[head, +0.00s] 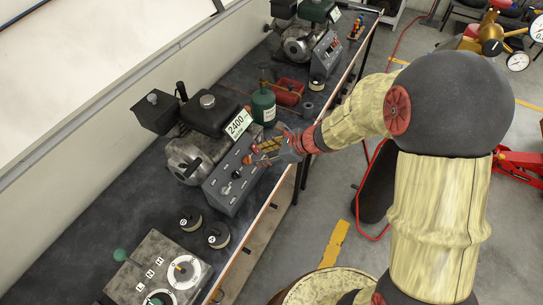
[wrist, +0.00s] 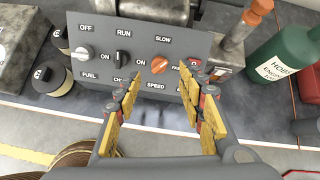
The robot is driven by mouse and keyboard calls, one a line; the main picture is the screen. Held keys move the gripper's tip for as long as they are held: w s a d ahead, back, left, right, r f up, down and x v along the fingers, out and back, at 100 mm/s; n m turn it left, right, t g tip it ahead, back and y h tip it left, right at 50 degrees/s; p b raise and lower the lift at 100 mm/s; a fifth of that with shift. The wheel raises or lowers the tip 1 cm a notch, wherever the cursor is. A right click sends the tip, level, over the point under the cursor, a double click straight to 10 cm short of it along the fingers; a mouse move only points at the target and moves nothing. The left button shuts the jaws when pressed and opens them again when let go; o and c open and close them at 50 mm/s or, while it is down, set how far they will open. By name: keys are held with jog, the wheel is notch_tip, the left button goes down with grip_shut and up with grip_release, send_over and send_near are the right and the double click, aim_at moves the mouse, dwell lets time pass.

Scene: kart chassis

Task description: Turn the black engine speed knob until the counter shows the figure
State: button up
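The grey control panel (head: 232,183) stands on the dark bench in the head view. It fills the middle of the wrist view (wrist: 100,43). An orange knob (wrist: 160,64) sits above the SPEED label, between SLOW and a partly hidden FAST. A black knob (wrist: 120,57) sits above the partly covered choke label. A pale knob (wrist: 83,53) is above FUEL. My gripper (wrist: 164,84) has its yellow fingers spread, either side of the orange knob and a little short of it, apparently empty. It covers the panel's right part in the head view (head: 264,152). I see no readable counter figure.
A white card reading 2400 (head: 238,124) stands behind the panel. A green bottle (head: 263,105) and a red can (head: 289,92) are beyond it. A second engine (head: 300,43) is at the far end.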

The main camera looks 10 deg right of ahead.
aim_at(250, 160)
jog(key=shift+n, duration=0.3)
jog(key=b+x, duration=0.2)
jog(key=x, duration=0.5)
jog(key=shift+f+b, duration=0.25)
jog(key=shift+b, duration=0.05)
jog(key=shift+c, duration=0.9)
jog(key=c, duration=0.7)
grip_shut()
